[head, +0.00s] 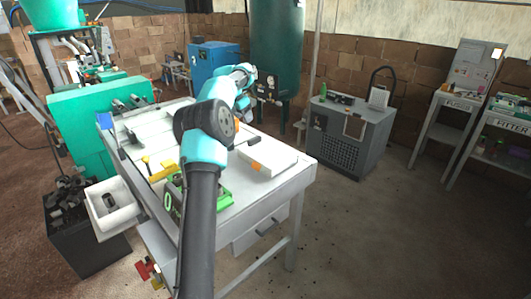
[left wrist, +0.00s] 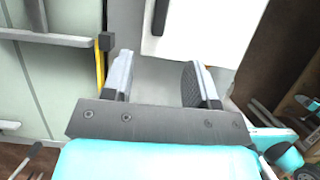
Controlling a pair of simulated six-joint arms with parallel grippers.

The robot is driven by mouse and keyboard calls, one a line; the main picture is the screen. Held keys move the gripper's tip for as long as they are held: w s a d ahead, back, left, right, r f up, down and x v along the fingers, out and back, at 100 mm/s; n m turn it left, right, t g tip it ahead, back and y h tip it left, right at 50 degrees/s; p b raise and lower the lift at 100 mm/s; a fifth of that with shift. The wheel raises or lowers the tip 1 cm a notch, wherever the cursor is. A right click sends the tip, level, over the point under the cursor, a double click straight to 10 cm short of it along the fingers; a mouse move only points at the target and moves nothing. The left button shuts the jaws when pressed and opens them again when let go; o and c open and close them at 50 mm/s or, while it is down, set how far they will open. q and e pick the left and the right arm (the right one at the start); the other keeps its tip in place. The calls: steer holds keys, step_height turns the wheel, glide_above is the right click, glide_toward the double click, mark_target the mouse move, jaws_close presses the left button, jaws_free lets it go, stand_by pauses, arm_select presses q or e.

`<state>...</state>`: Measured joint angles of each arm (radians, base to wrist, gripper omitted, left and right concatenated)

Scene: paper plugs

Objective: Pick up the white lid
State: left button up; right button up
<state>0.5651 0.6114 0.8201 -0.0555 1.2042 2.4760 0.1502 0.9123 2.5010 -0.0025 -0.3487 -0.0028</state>
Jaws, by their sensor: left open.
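A flat white box-like piece (head: 268,158) lies on the right part of the white workbench; I cannot tell whether it is the lid. In the left wrist view, a white panel with a dark bar on it (left wrist: 205,25) lies beyond the fingertips; I cannot tell whether this is the lid either. My left gripper (left wrist: 158,75) is open, with nothing between its fingers. In the head view, its arm reaches over the bench and largely hides the gripper. My right gripper is not in view.
On the workbench (head: 297,178) are a green-framed piece (head: 222,196) and a yellow piece (head: 163,172). A white bin (head: 112,208) hangs at the bench's left. A grey machine (head: 347,135) stands beyond its right side. Open floor lies at the right.

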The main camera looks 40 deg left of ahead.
arm_select(q)
glide_above(254, 138)
steer(key=s, duration=0.2)
step_height(254, 138, down, 8)
steer(key=shift+a+r, duration=0.1)
steer(key=shift+x, duration=2.65)
steer(key=shift+c, duration=0.2)
jaws_close()
steer(key=shift+r, duration=0.2)
steer(key=shift+r, duration=1.7)
steer(key=s+d+r, duration=0.1)
steer(key=s+d, duration=0.9)
steer(key=d, duration=0.2)
steer(key=shift+s, duration=0.35)
